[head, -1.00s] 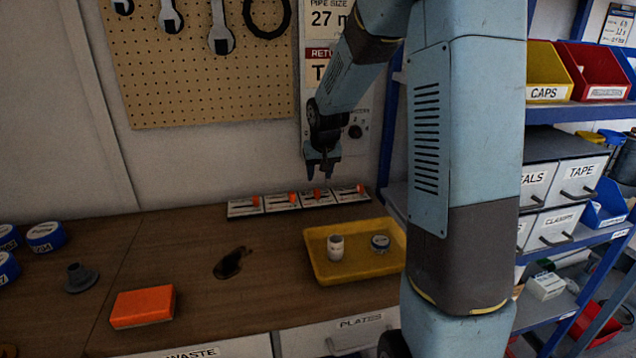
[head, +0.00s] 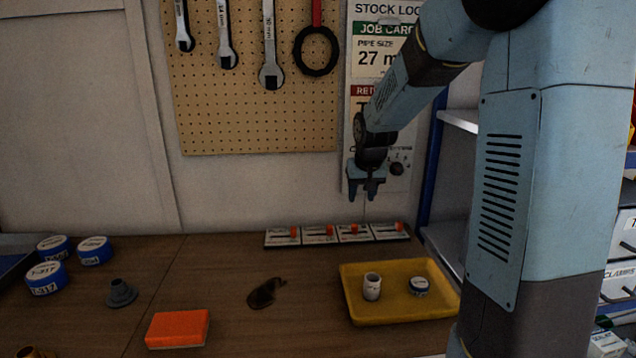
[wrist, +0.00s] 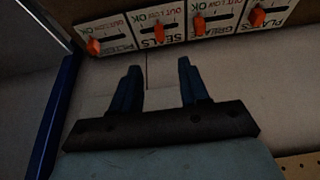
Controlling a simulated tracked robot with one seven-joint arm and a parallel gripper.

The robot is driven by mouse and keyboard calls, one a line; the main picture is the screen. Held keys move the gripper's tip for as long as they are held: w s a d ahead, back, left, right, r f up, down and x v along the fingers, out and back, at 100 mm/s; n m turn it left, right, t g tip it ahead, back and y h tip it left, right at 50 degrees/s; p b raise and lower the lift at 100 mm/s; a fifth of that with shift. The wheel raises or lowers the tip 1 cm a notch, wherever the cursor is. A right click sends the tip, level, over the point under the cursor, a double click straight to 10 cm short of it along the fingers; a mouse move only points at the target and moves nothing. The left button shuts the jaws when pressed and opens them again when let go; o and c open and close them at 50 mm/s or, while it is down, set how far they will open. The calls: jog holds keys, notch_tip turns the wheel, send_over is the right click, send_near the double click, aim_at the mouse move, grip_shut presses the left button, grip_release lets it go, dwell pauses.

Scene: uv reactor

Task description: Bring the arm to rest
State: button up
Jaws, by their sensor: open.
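My gripper (head: 366,190) hangs in front of the wall in the head view, fingers pointing down. It is above the back of the bench, over the row of slider panels (head: 337,234). In the wrist view my gripper (wrist: 158,80) shows two separate dark blue fingers, open with nothing between them. The panels with orange sliders (wrist: 198,24) lie beyond the fingertips there, with a visible gap. My arm runs up and to the right from the gripper in the head view.
An orange block (head: 178,328), a grey flanged part (head: 121,293) and blue-labelled tins (head: 45,278) stand to the left. A pegboard (head: 250,110) holds wrenches.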

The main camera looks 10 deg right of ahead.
jog(key=s+r, duration=0.3)
jog(key=s, duration=0.7)
jog(key=s+a+r, duration=0.1)
jog(key=s+r, duration=0.2)
jog(key=s, duration=0.8)
jog(key=s+a+r+n+t, duration=0.1)
jog(key=s+r, duration=0.2)
jog(key=s, duration=0.7)
jog(key=shift+s+r, duration=0.4)
